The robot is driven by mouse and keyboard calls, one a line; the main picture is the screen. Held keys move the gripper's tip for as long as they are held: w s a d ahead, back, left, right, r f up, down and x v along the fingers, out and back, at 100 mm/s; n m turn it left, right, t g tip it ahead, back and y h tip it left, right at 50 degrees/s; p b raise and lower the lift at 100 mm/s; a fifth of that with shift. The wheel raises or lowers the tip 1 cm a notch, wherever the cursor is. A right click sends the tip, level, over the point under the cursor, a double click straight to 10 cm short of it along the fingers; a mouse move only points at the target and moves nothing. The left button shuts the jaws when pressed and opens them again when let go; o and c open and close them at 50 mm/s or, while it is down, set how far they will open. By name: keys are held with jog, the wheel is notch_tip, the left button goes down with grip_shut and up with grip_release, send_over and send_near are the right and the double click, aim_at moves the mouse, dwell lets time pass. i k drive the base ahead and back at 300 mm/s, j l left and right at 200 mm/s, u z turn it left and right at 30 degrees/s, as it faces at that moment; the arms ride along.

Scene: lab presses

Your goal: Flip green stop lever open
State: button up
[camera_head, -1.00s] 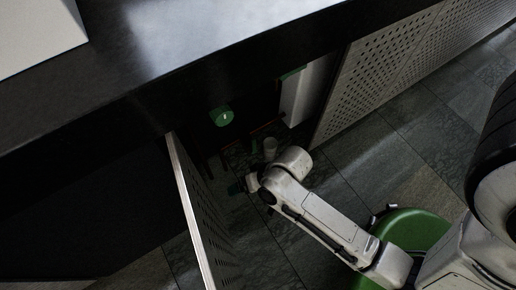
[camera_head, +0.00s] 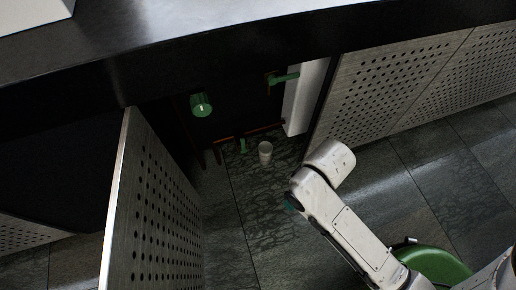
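A green lever (camera_head: 286,77) sits on a copper-coloured pipe fitting at the upper right inside the open cabinet, close to a white panel. A smaller green piece (camera_head: 243,145) hangs on the low copper-coloured pipe (camera_head: 262,130); I cannot tell which of the two is the stop lever. My pale arm reaches in from the lower right and bends in front of the cabinet, with a small teal part at its left end. My gripper's fingers do not show.
A green cylinder (camera_head: 201,105) is at the cabinet's upper left. A white cup-like object (camera_head: 265,152) is below the pipe. A perforated door (camera_head: 155,215) stands open at left; perforated panels (camera_head: 400,90) line the right. The dark counter (camera_head: 210,35) overhangs. Tiled floor lies between.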

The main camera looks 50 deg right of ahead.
aim_at(243, 149)
jog(key=l, duration=0.65)
jog(key=i+j+u, duration=0.35)
jog(key=i+u, duration=0.2)
jog(key=u, duration=0.15)
